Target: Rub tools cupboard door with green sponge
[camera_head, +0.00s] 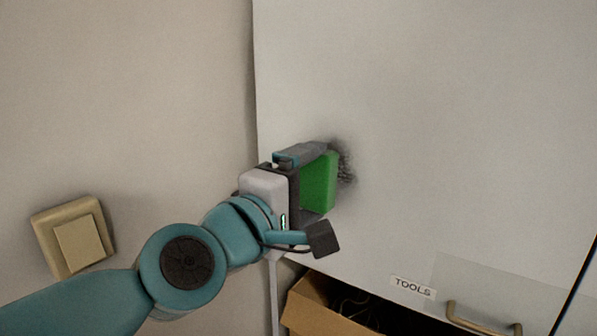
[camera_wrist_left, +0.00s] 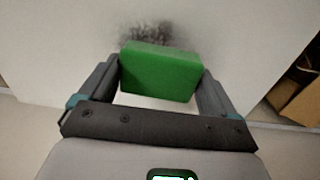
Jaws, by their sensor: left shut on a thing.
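The green sponge (camera_head: 318,182) is held between the fingers of my left gripper (camera_head: 312,178), which is shut on it. In the left wrist view the green sponge (camera_wrist_left: 159,73) sits between both fingers of the left gripper (camera_wrist_left: 158,82). The tools cupboard door (camera_head: 440,150) is a pale panel with a "TOOLS" label (camera_head: 412,287) and a handle (camera_head: 484,319) near its lower edge. A dark smudge (camera_head: 346,165) marks the door right beside the sponge, partly hidden by it. I cannot tell whether the sponge touches the door. My right gripper is not in view.
A beige wall switch (camera_head: 75,239) is on the wall at the left. An open cardboard box (camera_head: 318,312) with dark contents lies below the door. The door surface right of the smudge is clear.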

